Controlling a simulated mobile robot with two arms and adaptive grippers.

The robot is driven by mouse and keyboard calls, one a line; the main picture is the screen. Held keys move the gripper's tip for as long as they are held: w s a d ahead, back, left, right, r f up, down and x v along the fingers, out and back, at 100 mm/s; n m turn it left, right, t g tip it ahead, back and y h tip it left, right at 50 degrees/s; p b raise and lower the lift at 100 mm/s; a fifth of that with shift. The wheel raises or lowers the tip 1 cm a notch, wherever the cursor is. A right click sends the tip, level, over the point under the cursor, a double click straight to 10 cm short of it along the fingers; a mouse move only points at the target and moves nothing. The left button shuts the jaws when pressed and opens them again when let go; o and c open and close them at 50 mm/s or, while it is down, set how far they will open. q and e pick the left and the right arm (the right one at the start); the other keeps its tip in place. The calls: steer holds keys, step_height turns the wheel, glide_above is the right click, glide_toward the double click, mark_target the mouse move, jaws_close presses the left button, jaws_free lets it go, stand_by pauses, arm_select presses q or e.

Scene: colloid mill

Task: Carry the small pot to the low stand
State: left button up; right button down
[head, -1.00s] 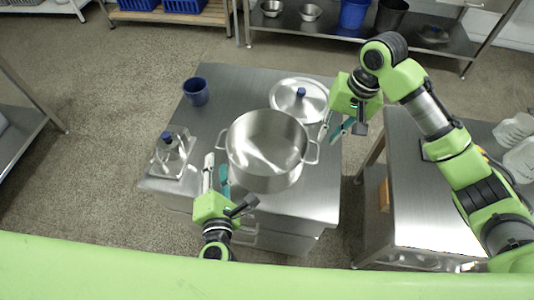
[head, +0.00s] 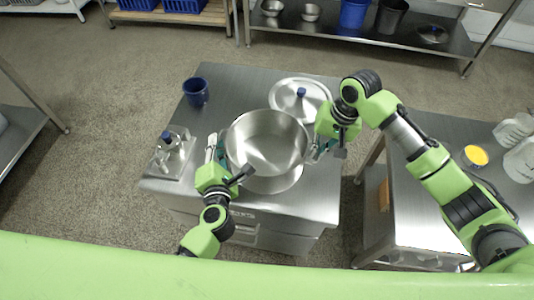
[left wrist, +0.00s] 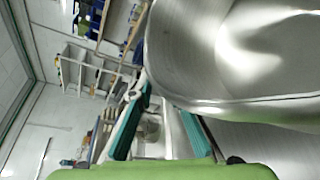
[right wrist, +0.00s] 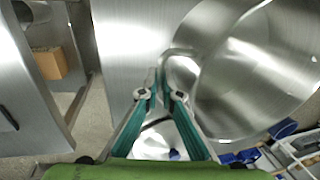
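An open steel pot (head: 266,150) with two side handles sits over the steel-topped cabinet (head: 230,85); I cannot tell whether it is slightly raised. My left gripper (head: 216,145) is at its left side; in the left wrist view its fingers (left wrist: 165,100) are apart beside the pot wall (left wrist: 190,60). I cannot identify the low stand for certain.
A round lid (head: 299,92) with a blue knob lies behind the pot. A blue cup (head: 196,91) and a small blue-knobbed steel item (head: 171,148) stand on the left. Another steel table (head: 425,215) is on the right. Open floor (head: 90,190) lies left.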

arm_select(q)
jaws_close()
steer(key=shift+r, duration=0.2)
arm_select(e)
steer(key=shift+w+r, duration=0.1)
steer(key=shift+r, duration=0.15)
